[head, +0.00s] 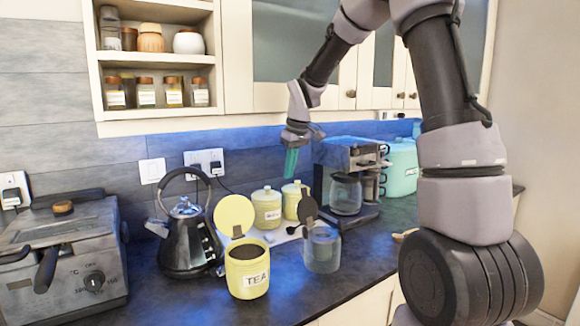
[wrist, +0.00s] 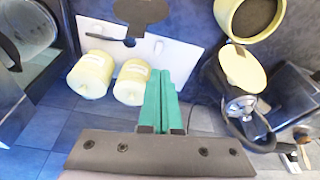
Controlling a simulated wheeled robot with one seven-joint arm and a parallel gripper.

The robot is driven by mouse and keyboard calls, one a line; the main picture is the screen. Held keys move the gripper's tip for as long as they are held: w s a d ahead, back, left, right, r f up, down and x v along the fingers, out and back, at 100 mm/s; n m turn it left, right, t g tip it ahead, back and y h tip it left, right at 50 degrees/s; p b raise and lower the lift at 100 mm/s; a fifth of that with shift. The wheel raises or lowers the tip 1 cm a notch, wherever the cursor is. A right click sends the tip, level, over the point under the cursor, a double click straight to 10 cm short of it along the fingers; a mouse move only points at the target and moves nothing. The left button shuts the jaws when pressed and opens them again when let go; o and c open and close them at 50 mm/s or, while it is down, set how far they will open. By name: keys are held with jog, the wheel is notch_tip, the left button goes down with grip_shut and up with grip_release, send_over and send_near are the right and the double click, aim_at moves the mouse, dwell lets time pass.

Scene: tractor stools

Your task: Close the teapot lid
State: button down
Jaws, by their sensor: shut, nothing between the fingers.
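A yellow canister marked TEA (head: 247,272) stands on the dark counter, filled with something dark. Its round yellow lid (head: 234,215) stands open, tilted up at the back; in the wrist view the lid (wrist: 238,70) shows below the canister mouth (wrist: 250,18).
Two small yellow jars (head: 267,207) stand on a white tray (head: 284,236) behind the open containers. A coffee machine (head: 347,165) is to the right of my gripper. A fryer (head: 62,255) fills the left. Shelves (head: 158,59) hang above. The counter front is clear.

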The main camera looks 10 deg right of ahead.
jog(key=s+d+x, duration=0.1)
jog(key=x, duration=0.6)
jog(key=shift+s+f, duration=0.3)
jog(key=shift+s, duration=0.05)
jog(key=shift+s, duration=0.1)
jog(key=shift+s+d, duration=0.65)
jog(key=shift+s, duration=0.35)
jog(key=shift+s+d, duration=0.65)
jog(key=shift+s, duration=0.35)
jog(key=shift+s+d, duration=0.65)
jog(key=shift+s, duration=0.4)
jog(key=shift+r, duration=0.15)
jog(key=w+a+v, duration=0.1)
jog(key=v, duration=0.6)
jog(key=shift+w+r, duration=0.2)
jog(key=shift+r, duration=0.3)
jog(key=shift+d, duration=0.1)
